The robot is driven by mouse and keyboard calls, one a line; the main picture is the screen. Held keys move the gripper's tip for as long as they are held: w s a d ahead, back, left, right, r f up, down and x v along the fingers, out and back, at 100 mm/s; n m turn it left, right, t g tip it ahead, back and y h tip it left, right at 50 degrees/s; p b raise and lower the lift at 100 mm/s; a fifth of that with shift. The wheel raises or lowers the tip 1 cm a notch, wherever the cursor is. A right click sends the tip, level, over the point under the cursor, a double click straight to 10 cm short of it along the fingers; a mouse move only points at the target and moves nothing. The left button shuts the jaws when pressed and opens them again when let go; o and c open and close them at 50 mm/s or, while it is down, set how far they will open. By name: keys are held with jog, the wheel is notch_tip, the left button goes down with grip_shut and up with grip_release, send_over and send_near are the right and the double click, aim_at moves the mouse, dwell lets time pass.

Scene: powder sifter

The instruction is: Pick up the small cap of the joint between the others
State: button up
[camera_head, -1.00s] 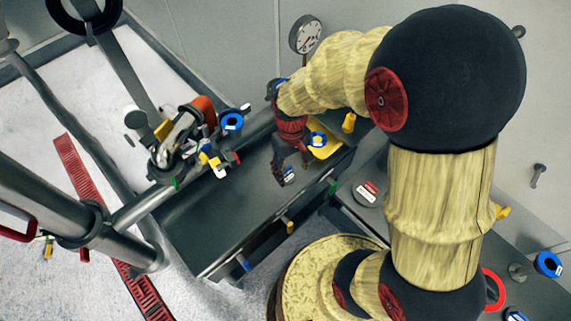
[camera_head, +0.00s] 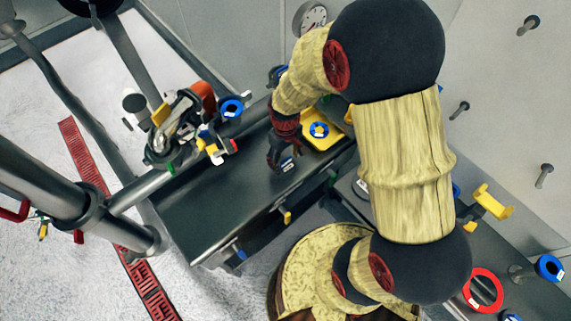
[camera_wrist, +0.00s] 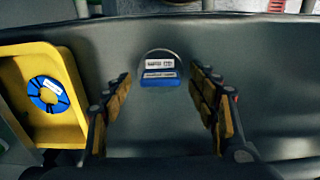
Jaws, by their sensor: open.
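A small round cap with a silver rim and a white and blue label (camera_wrist: 160,70) lies on the dark grey metal surface (camera_wrist: 265,110) in the wrist view. My gripper (camera_wrist: 163,82) is open, with its yellow-padded fingers to the left and right of the cap in that view. Nothing is held between them. In the head view my gripper (camera_head: 283,158) is low over the dark bench, and the cap (camera_head: 287,165) shows by the fingertips, partly hidden. I cannot tell whether the fingers are at the cap's height.
A yellow tray (camera_wrist: 65,65) with a blue ring (camera_wrist: 35,101) lies left of the cap in the wrist view. Pipe fittings with clamps (camera_head: 175,135) stand left of my gripper in the head view. A red ring (camera_head: 469,294) lies at lower right. The bench's front-left part is clear.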

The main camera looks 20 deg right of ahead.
jog(key=shift+f, duration=0.45)
jog(key=shift+c, duration=0.9)
jog(key=c, duration=1.1)
jog(key=shift+c, duration=0.2)
